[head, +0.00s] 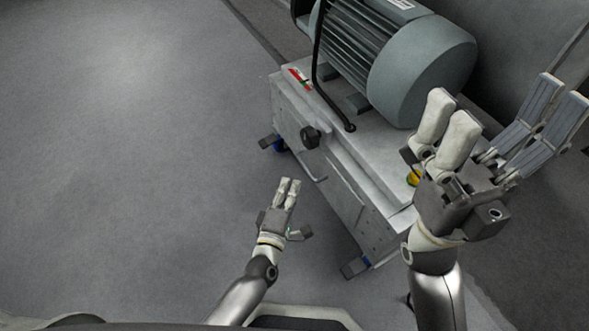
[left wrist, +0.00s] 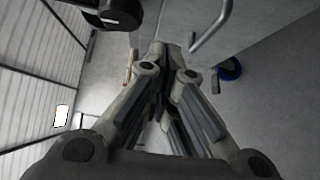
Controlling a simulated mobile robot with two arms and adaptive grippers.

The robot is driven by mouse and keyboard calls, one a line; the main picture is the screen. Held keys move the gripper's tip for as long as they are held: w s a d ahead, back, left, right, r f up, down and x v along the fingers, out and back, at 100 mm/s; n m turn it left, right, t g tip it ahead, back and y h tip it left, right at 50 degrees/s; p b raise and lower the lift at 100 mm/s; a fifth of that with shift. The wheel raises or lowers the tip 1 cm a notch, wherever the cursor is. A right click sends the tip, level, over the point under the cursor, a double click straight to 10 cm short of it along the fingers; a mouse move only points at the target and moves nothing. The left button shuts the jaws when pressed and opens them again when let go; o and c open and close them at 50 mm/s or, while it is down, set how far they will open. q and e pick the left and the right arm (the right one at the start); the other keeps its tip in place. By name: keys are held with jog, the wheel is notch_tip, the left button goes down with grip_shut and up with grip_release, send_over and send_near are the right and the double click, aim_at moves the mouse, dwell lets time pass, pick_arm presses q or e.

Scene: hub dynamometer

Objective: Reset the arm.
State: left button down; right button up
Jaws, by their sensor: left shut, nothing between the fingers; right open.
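My left gripper (head: 288,190) is low in the head view, over the floor in front of the cart. Its fingers are shut and empty, and they also fill the middle of the left wrist view (left wrist: 165,62). My right gripper (head: 492,110) is higher and nearer the camera at the right. Its fingers stand apart, open, with nothing between them. It hides part of the cart's right end. The grey motor (head: 420,70) sits on the cart (head: 340,175). The cart's black knob (head: 310,137) and a bent metal handle (head: 314,168) are on its front face, apart from my left gripper.
A caster with blue (head: 279,146) and another grey foot (head: 355,267) stick out under the cart. A black cable (head: 318,55) runs down to the cart top. A yellow part (head: 413,178) is beside my right gripper. The floor at left is clear.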

pick_arm(q)
jog(key=shift+s+a, duration=0.15)
jog(key=shift+s, duration=0.65)
